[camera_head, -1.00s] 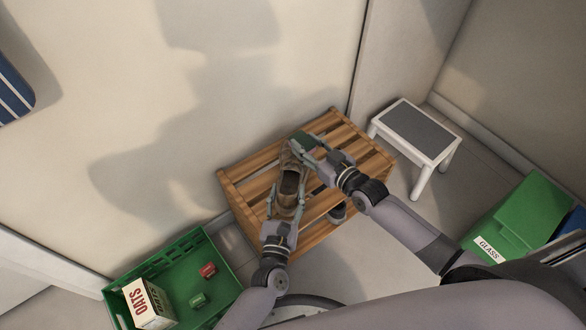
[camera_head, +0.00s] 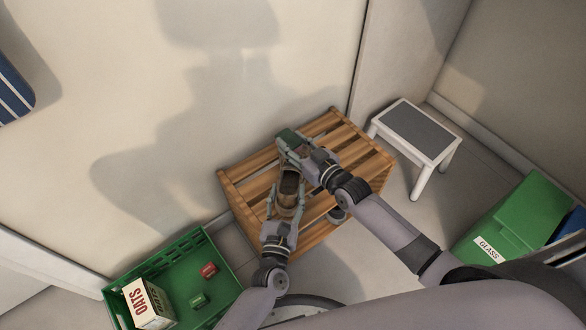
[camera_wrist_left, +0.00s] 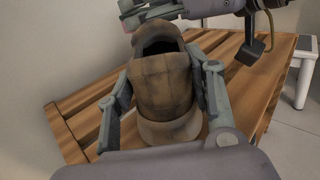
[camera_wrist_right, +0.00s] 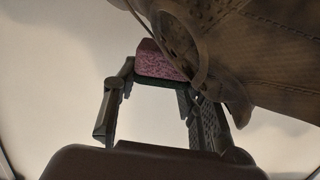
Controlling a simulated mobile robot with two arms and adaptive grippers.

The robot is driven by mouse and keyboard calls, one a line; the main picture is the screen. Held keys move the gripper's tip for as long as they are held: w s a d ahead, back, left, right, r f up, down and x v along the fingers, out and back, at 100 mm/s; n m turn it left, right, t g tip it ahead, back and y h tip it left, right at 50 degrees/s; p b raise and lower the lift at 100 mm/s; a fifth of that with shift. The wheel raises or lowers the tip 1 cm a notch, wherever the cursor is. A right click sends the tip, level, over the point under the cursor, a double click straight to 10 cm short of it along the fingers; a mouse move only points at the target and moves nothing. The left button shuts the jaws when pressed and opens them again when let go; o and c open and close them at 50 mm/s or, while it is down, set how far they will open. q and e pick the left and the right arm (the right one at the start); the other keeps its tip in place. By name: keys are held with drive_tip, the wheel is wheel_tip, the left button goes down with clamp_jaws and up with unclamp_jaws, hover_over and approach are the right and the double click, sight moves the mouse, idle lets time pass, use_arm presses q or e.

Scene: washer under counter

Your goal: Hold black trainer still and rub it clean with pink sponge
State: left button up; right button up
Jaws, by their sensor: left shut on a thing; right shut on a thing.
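The trainer (camera_head: 290,186) looks brown rather than black and lies on the slatted wooden rack, toe toward the wall. My left gripper (camera_head: 286,200) is shut on its heel end, one finger along each side, as the left wrist view shows on the shoe (camera_wrist_left: 165,88). My right gripper (camera_head: 291,148) is shut on the sponge, whose dark green side (camera_head: 287,135) faces up in the head view. Its pink side (camera_wrist_right: 160,62) shows in the right wrist view, partly behind the shoe. The sponge is at the toe end; I cannot tell whether it touches.
A grey-topped step stool (camera_head: 419,128) stands right. A green crate (camera_head: 170,262) holds an oats box (camera_head: 146,303) and two small boxes. A green GLASS bin (camera_head: 515,222) stands far right.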

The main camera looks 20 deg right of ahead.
drive_tip(key=shift+a+f, duration=0.1)
drive_tip(key=shift+s+d, duration=0.3)
drive_tip(key=shift+d, duration=0.3)
drive_tip(key=shift+s+d, duration=0.25)
drive_tip(key=shift+d, duration=0.4)
drive_tip(key=shift+s+d, duration=0.3)
drive_tip(key=shift+d, duration=0.3)
drive_tip(key=shift+w+a, duration=0.3)
drive_tip(key=shift+a, duration=0.35)
drive_tip(key=shift+w+a, duration=0.25)
drive_tip(key=shift+a, duration=0.35)
drive_tip(key=shift+w+a, duration=0.3)
drive_tip(key=shift+a, duration=0.35)
drive_tip(key=shift+f, duration=0.1)
drive_tip(key=shift+s+d, duration=0.15)
drive_tip(key=shift+s+d+r, duration=0.1)
drive_tip(key=shift+s+d, duration=0.15)
drive_tip(key=shift+d, duration=0.35)
drive_tip(key=shift+s+d+r, duration=0.1)
drive_tip(key=shift+s+d, duration=0.15)
drive_tip(key=shift+d, duration=0.3)
drive_tip(key=shift+s+d+r, duration=0.1)
drive_tip(key=shift+s+d, duration=0.15)
drive_tip(key=shift+d, duration=0.35)
